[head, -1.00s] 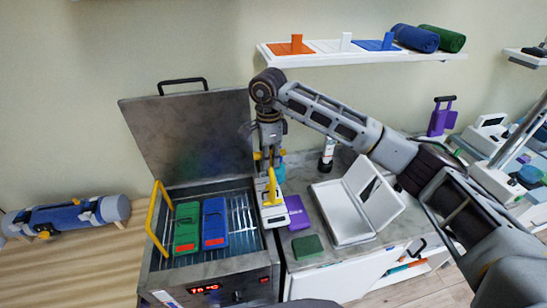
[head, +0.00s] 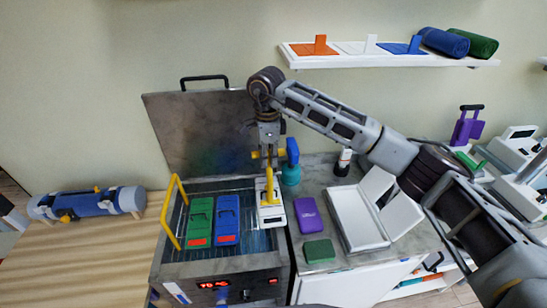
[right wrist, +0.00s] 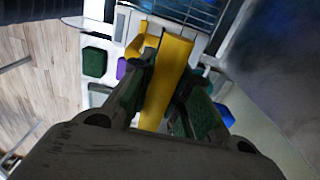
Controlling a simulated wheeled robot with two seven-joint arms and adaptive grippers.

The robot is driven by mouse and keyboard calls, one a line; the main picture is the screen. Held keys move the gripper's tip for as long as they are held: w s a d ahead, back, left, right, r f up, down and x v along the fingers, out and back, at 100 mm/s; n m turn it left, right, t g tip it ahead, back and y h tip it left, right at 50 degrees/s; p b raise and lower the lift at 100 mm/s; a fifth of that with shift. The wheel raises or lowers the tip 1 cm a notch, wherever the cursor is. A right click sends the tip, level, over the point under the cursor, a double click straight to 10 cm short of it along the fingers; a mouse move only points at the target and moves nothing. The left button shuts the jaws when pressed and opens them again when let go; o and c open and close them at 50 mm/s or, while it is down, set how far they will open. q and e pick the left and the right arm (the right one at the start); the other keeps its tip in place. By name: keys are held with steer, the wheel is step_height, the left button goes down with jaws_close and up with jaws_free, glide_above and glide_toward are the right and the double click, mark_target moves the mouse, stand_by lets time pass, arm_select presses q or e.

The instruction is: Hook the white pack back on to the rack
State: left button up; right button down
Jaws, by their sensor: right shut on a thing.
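The white pack (head: 272,214) hangs upright below my right gripper (head: 268,158) in the head view. The gripper is shut on the yellow upright part on the pack; this yellow part also shows between the fingers in the right wrist view (right wrist: 165,82). The pack is over the right side of the open bath, whose wire rack (head: 255,240) shows around it. I cannot tell whether the pack touches the rack. A green pack (head: 200,222) and a blue pack (head: 227,220) sit side by side in the rack, left of the white pack. My left gripper is not in view.
The bath's lid (head: 200,130) stands open behind. A yellow handle (head: 173,212) rises at the rack's left. On the counter to the right are a purple pack (head: 307,215), a dark green block (head: 319,251), a teal bottle (head: 291,165) and an open white case (head: 357,218).

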steer(key=shift+w+a, duration=0.2)
steer(key=shift+a, duration=1.3)
steer(key=shift+w+a, duration=0.15)
steer(key=shift+a, duration=1.3)
steer(key=shift+f+b, duration=0.15)
steer(key=shift+b, duration=0.25)
steer(key=shift+f+b, duration=1.65)
steer(key=shift+f, duration=0.75)
steer(key=shift+b, duration=0.35)
